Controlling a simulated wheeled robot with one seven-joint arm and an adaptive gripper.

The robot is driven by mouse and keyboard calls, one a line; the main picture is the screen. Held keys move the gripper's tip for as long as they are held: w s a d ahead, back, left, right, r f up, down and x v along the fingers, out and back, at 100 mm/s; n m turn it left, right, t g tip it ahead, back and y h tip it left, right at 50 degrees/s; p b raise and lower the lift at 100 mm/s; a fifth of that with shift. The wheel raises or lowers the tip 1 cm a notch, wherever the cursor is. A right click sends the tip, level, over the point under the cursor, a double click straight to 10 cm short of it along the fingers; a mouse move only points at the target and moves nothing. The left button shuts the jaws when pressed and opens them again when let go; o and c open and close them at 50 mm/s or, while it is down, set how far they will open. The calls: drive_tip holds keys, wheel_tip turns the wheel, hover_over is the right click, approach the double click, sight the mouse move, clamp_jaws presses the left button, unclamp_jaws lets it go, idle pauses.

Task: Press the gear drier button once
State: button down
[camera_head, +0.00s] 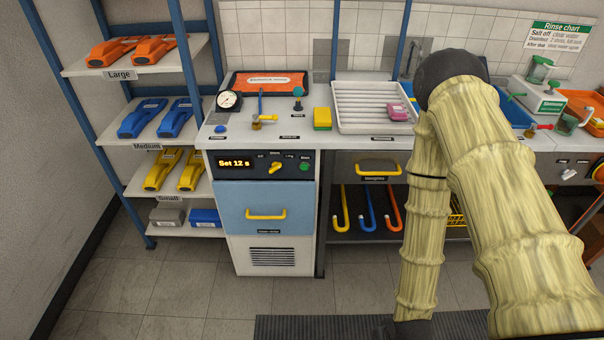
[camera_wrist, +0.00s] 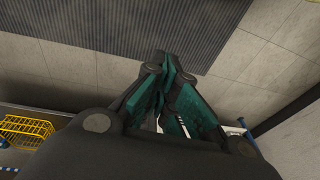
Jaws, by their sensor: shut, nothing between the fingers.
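The gear drier is a white cabinet with a blue drawer front (camera_head: 265,207) and a yellow handle, left of centre in the head view. Its dark control panel (camera_head: 235,172) has a display reading "Set 12 s", a yellow knob (camera_head: 275,168) and a green button (camera_head: 304,167) at the right end. My gripper (camera_wrist: 168,70) shows in the wrist view, its teal-padded fingers shut with nothing held, over the floor. In the head view my arm covers the right of centre and the gripper cannot be made out. The panel is not in the wrist view.
A shelf rack with orange, blue and yellow fins (camera_head: 160,170) stands left of the drier. Floor before the drier is clear, with a dark mat (camera_head: 330,327).

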sight(304, 167)
drive_tip(key=w+a+t+y+b, duration=0.25)
drive_tip(key=w+a+b, duration=0.2)
drive_tip(key=w, duration=0.95)
drive_tip(key=w+a+r+n+t+y+b, duration=0.2)
drive_tip(key=w+a+r+b, duration=0.3)
drive_tip(key=w+a+r, duration=0.2)
drive_tip(key=w+a+r+n+t+y+b, duration=0.2)
drive_tip(key=w+a+r+b, duration=0.3)
drive_tip(key=w+r, duration=0.6)
drive_tip(key=w+a+t, duration=0.1)
drive_tip(key=w+a, duration=0.1)
drive_tip(key=w, duration=0.2)
drive_tip(key=shift+w+a+r+n, duration=0.25)
drive_tip(key=shift+w+a+n, duration=0.15)
drive_tip(key=shift+w+t, duration=0.1)
drive_tip(key=shift+t, duration=0.15)
drive_tip(key=w, duration=0.8)
drive_tip(key=shift+w, duration=0.3)
drive_tip(key=shift+w+p, duration=0.15)
drive_tip(key=shift+p, duration=0.3)
